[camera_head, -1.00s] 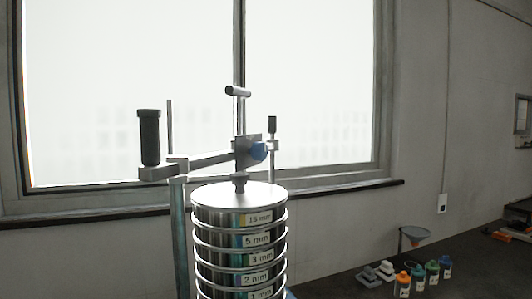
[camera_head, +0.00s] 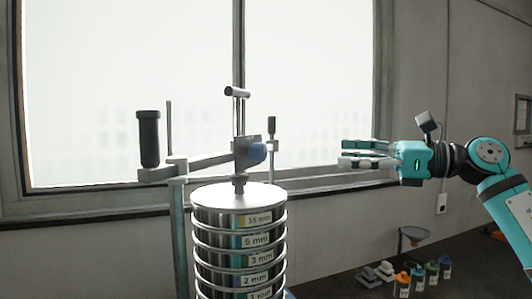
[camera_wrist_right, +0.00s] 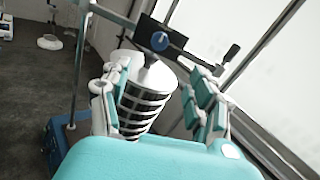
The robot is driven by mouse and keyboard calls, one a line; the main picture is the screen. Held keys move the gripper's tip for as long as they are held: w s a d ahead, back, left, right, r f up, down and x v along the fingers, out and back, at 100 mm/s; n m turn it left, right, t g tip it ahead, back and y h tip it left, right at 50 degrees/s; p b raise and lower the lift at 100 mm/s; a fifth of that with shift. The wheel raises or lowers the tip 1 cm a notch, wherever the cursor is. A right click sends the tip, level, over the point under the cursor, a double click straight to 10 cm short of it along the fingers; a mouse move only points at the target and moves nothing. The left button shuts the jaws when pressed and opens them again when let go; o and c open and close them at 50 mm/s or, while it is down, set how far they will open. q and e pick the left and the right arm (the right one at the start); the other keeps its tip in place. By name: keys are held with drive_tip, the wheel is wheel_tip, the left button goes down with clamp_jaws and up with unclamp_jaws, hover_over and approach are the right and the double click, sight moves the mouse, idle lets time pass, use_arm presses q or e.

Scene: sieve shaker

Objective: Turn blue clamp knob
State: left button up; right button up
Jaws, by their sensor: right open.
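The blue clamp knob (camera_head: 257,153) sits on the side of the grey clamp block (camera_head: 241,150) above the sieve stack. In the right wrist view the blue knob (camera_wrist_right: 160,41) faces the camera, beyond the open fingers. The sieve stack (camera_head: 239,221), with labels such as 5 mm and 3 mm, stands below under a flat metal lid. My right gripper (camera_head: 345,153) is open and empty, to the right of the knob at about its height and apart from it. My left gripper is not in view.
The clamp arm carries a black handle (camera_head: 149,138) at its left end, and a T-bar (camera_head: 238,92) stands above the block. A window fills the background.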

sight(264, 153)
drive_tip(key=p+x, duration=0.5)
drive_tip(key=x, duration=1.1)
drive_tip(key=shift+a+r, duration=0.1)
drive_tip(key=shift+w+a, duration=0.1)
drive_tip(key=shift+a, duration=0.35)
drive_tip(key=c, duration=1.1)
drive_tip(key=shift+c, duration=0.2)
